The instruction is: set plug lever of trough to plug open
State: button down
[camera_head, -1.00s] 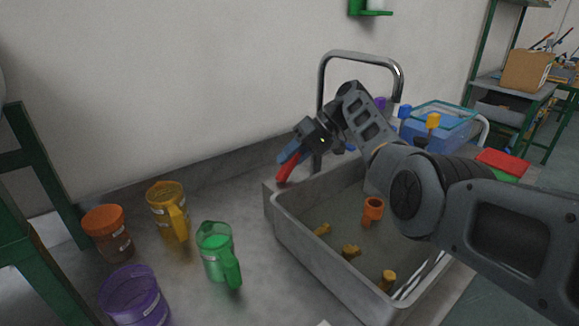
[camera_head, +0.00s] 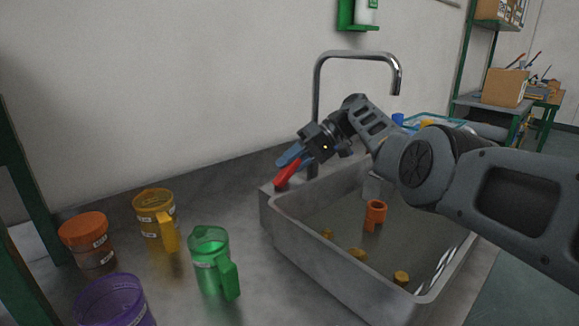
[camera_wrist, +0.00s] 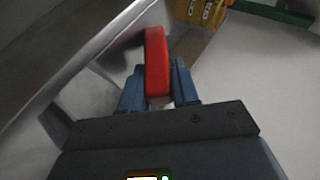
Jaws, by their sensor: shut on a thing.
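The trough (camera_head: 282,222) is a grey metal sink on the counter, right of the middle. A red lever (camera_head: 286,175) stands at its back left corner; I take it to be the plug lever. My gripper (camera_head: 291,158) is at this lever, its blue fingers on it. In the wrist view, the red lever (camera_wrist: 156,62) lies between the two blue fingertips of my gripper (camera_wrist: 158,84), which are shut on it. The lever's lower end is hidden in the wrist view.
Green (camera_head: 211,262), yellow (camera_head: 154,214), orange (camera_head: 86,240) and purple (camera_head: 112,300) containers stand left of the trough. A faucet (camera_head: 316,90) rises behind my gripper. An orange plug-like piece (camera_head: 375,214) and several small yellow pieces lie in the trough.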

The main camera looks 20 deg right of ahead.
jog(key=c, duration=0.9)
grip_release()
jog(key=shift+r+p, duration=0.2)
jog(key=shift+p, duration=0.45)
